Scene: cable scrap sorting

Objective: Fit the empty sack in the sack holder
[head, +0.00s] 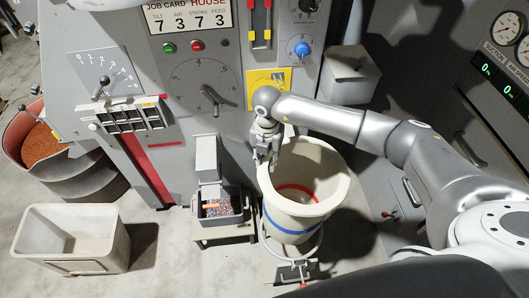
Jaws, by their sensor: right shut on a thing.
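The empty sack (322,168) is a cream, open-topped cylinder with a blue band around its outside and a red ring showing inside. It stands upright, right of centre in the head view. The sack holder (292,270) is a grey stand with a ring and a red-tipped lever at its front. The sack's lower part is at the holder's ring; I cannot tell how far down it is seated. My right gripper (268,152) points down and is shut on the sack's rim at its upper left. My left gripper is not in view.
A machine panel (205,85) with dials and levers stands behind. A small tray of mixed scrap (222,206) sits left of the sack. An empty cream bin (70,238) and a bin of orange granules (40,145) stand farther left. A gauge console (500,90) is at right.

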